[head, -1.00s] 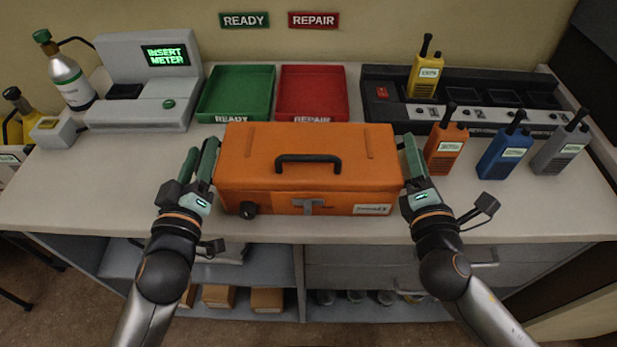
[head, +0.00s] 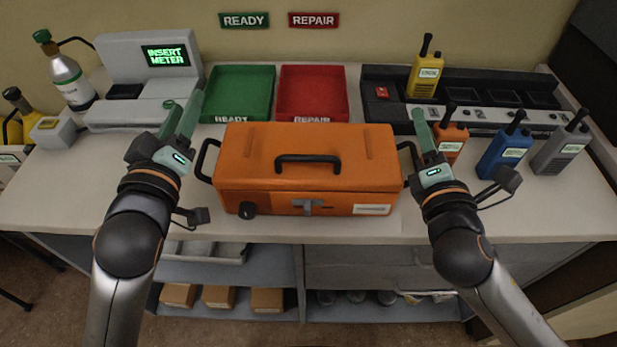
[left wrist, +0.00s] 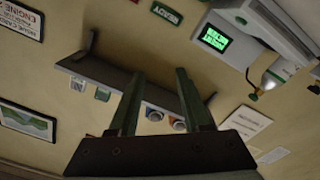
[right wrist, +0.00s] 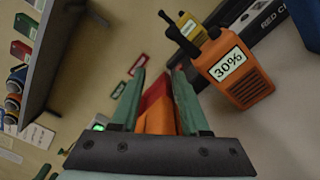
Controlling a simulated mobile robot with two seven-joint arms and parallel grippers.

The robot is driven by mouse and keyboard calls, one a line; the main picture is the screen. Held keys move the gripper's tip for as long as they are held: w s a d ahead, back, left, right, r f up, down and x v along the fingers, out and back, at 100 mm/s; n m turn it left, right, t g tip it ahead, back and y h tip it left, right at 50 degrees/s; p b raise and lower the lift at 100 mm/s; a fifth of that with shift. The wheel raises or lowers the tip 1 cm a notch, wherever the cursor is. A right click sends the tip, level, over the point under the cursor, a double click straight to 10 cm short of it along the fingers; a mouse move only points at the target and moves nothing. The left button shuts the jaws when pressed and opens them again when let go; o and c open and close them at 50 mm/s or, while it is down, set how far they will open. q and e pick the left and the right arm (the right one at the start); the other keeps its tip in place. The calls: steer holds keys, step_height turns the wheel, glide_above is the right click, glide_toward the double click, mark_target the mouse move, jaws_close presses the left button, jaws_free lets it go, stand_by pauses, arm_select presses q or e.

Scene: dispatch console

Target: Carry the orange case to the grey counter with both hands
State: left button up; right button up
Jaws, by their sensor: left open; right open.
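The orange case (head: 305,170) sits level on the pale grey counter (head: 110,205). It has a black top handle, a front latch and a black loop handle at each end, the left one (head: 206,160) and the right one (head: 409,155). My left gripper (head: 182,108) is open and empty, left of the case and clear of its handle. My right gripper (head: 420,114) is open beside the right end, close to that handle; I cannot tell if they touch. The left wrist view shows empty spread fingers (left wrist: 160,78). In the right wrist view, orange shows between the fingers (right wrist: 160,76).
Green (head: 240,92) and red (head: 312,92) trays stand behind the case. A grey meter station (head: 150,85) is at the back left. Orange (head: 450,140), blue (head: 505,150) and grey radios (head: 563,148) stand right, near my right gripper. Bare counter lies in front.

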steer(key=shift+r, duration=2.2)
arm_select(q)
steer(key=shift+s, duration=0.1)
arm_select(e)
steer(key=shift+s, duration=0.1)
